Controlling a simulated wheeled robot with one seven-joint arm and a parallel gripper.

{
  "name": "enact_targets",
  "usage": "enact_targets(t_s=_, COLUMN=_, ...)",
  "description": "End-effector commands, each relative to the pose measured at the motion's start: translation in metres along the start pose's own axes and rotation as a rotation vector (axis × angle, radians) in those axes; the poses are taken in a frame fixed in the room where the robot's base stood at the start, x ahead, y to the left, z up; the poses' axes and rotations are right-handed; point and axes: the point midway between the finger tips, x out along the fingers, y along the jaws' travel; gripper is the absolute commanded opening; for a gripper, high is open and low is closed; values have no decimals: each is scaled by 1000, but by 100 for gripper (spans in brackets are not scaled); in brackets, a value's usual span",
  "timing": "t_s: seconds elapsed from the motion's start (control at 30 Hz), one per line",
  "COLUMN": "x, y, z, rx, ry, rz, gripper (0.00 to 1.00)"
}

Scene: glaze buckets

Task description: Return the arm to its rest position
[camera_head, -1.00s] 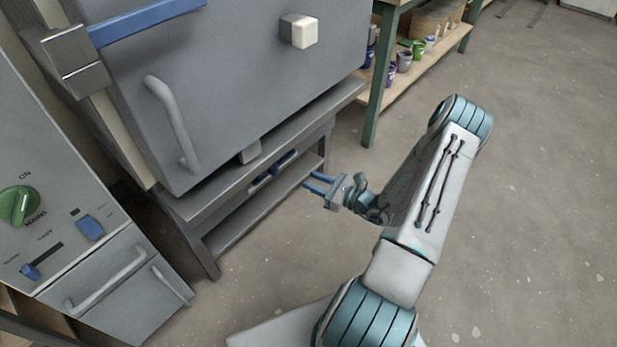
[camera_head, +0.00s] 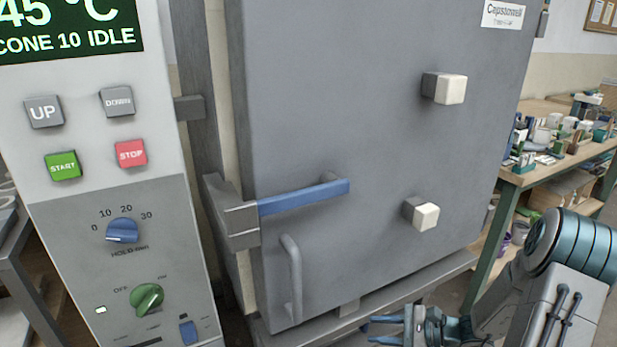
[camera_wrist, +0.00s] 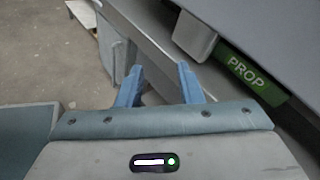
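My gripper (camera_head: 376,330) is at the bottom right of the head view, in front of the lower edge of the kiln's stand. Its two blue fingers point left and stand apart, with nothing seen between them. In the wrist view my gripper (camera_wrist: 158,84) also shows two separate blue fingertips with an empty gap. My arm (camera_head: 545,290) is folded at the lower right of the head view, its elbow high and partly cut off by the frame edge.
The grey kiln door (camera_head: 370,130) has a blue-gripped latch (camera_head: 305,197) and a vertical handle (camera_head: 292,275). A control panel (camera_head: 110,190) stands at left. A workbench (camera_head: 530,175) with pots is at right. The wrist view shows a green PROP label (camera_wrist: 248,72).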

Motion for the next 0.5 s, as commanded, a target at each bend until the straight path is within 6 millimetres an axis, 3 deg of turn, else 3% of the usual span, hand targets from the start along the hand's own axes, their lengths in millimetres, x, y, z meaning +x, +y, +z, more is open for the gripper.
enact_targets(t_s=0.03, x=-2, y=-1, z=32, rx=-58, ry=27, rz=70, gripper=33)
enact_targets(t_s=0.1, x=-3, y=5, z=60, rx=-132, ry=65, rz=163, gripper=33)
enact_targets(t_s=0.5, x=-33, y=36, z=203, rx=-585, ry=305, rz=633, gripper=33)
